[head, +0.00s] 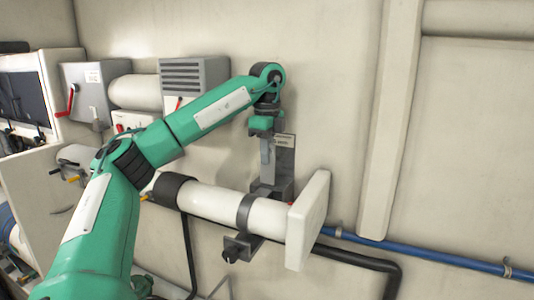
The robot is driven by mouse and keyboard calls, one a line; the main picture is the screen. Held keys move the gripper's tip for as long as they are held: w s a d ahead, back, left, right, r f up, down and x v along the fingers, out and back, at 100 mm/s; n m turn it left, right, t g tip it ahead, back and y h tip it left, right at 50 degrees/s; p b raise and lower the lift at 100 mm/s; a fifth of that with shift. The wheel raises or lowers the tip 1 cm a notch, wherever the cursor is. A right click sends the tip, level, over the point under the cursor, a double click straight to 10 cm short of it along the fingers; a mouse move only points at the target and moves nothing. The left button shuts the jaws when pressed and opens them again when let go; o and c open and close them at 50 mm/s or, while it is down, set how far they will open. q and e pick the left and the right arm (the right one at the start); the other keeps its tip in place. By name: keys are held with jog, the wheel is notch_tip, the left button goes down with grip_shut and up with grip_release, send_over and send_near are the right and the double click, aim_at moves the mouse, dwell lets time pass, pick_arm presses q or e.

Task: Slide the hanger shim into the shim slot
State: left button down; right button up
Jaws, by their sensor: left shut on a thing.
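My left gripper (265,146) comes down from the bent green wrist in the middle of the view. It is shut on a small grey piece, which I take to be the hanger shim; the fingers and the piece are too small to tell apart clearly. It is in front of a grey upright hanger plate (285,155) with a pale label on the wall. Below it is a dark grey bracket block (270,190) just above the white pipe (228,204). I cannot make out the shim slot itself. My right gripper is not in view.
A dark clamp band (246,213) goes around the pipe, with a grey bracket (242,247) under it. A white square flange (308,220) ends the pipe at the right. A blue pipe (430,257) and black hose run below. A louvred grey box (195,77) hangs at the left.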

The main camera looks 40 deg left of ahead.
aim_at(267, 184)
pick_arm(q)
jog(key=shift+f+b, duration=0.7)
jog(key=shift+f, duration=0.35)
jog(key=shift+f+b, duration=1.45)
jog(key=shift+f, duration=0.8)
jog(key=c, duration=1.5)
grip_release()
jog(key=shift+o, duration=0.2)
jog(key=shift+r, duration=0.1)
notch_tip(267, 184, up, 14)
jog(key=shift+f+p, duration=0.15)
jog(key=shift+p, duration=0.9)
jog(key=shift+f, duration=0.1)
